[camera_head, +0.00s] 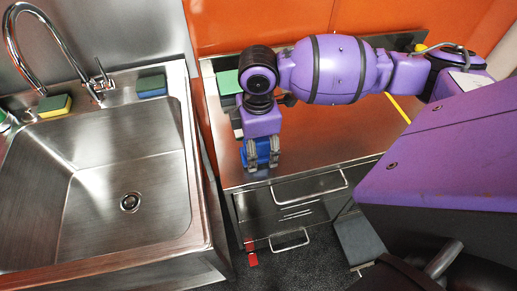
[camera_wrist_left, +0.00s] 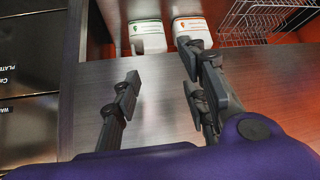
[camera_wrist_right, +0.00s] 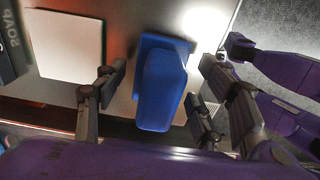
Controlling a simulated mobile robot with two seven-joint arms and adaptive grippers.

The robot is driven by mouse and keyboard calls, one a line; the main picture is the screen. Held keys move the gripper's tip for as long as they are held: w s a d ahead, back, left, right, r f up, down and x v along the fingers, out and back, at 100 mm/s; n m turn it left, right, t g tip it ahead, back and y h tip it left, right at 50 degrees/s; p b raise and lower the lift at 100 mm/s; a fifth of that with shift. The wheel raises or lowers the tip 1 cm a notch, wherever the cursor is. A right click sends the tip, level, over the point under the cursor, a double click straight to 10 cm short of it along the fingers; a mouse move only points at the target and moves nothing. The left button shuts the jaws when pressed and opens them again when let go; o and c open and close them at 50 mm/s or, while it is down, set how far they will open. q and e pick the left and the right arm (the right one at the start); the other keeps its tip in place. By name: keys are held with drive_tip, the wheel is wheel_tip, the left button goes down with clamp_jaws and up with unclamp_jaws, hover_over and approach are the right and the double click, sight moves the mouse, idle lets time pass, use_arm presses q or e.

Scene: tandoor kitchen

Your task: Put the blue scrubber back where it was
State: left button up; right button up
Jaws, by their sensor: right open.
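The blue scrubber (camera_head: 262,148) is on the steel counter (camera_head: 330,140), partly hidden by my right gripper (camera_head: 262,158) above it. In the right wrist view the blue scrubber (camera_wrist_right: 160,88) has a flat wide base and a raised block, and lies between the spread fingers of my right gripper (camera_wrist_right: 156,92). The gripper is open with a gap visible on the left side; contact on the right cannot be told. My left gripper (camera_wrist_left: 163,88) is open and empty in the left wrist view, and is not seen in the head view.
A pale board (camera_wrist_right: 65,45) lies beside the scrubber. White containers (camera_wrist_left: 148,38) and a wire rack (camera_wrist_left: 250,25) show in the left wrist view.

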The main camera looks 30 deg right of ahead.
wheel_tip(320, 180, up, 11)
drive_tip(key=shift+f+p, duration=0.15)
drive_tip(key=shift+p, duration=0.3)
